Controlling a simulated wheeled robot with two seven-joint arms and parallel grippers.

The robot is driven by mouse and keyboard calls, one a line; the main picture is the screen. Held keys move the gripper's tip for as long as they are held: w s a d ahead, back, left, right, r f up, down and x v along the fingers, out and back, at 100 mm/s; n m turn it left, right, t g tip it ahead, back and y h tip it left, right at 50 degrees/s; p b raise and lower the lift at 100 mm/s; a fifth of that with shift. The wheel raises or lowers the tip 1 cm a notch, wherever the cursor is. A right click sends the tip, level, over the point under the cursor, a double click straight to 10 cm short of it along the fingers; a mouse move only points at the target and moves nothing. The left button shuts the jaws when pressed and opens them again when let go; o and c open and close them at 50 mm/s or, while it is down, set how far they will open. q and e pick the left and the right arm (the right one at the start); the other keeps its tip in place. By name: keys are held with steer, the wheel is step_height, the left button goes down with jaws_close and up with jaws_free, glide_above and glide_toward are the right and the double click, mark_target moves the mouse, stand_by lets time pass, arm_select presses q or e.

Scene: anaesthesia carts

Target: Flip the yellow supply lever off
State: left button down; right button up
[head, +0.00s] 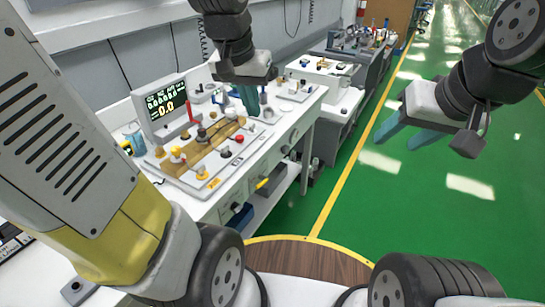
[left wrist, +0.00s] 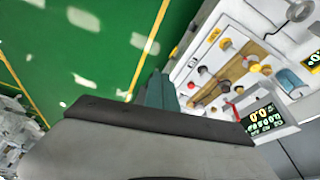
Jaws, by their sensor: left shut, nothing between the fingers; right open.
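A yellow lever (head: 262,184) sticks out from the front face of the white cart (head: 290,128), below the top's edge. Smaller yellow knobs, one (head: 177,153) toward the back and one (head: 202,173) near the front corner, stand on the control panel. My left gripper (head: 250,100) is shut and empty, above the cart top near the panel's right end, apart from the lever. Its teal fingers (left wrist: 160,90) also show in the left wrist view, with the panel to their right. My right gripper (head: 393,125) is open and empty over the green floor at the right.
A display (head: 165,105) stands behind the panel, with a red upright handle (head: 190,112) near it. A wooden strip with several knobs lies on the panel. A blue cup (head: 134,140) is at the left. More carts stand behind. The green floor (head: 375,190) at right is clear.

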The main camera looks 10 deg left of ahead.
arm_select(q)
steer(key=w+f+m+g+y, duration=0.1)
steer(key=w+f+g+y, duration=0.15)
steer(key=w+f, duration=0.7)
steer(key=m+g+y, duration=0.2)
steer(key=g, duration=0.1)
glide_toward(260, 185)
steer(key=x, duration=0.7)
steer(key=shift+w, duration=0.35)
steer(key=shift+s+a+f, duration=0.15)
steer(key=shift+s, duration=0.1)
steer(key=shift+s+a+f+n+t+h, duration=0.15)
steer(key=shift+f+t+h, duration=0.1)
steer(key=shift+t, duration=0.25)
steer(key=shift+s+d+f+n+t+h, duration=0.15)
steer(key=shift+s+f+t+h, duration=0.1)
steer(key=shift+t, duration=0.2)
steer(key=shift+a, duration=0.1)
steer(key=shift+r, duration=0.1)
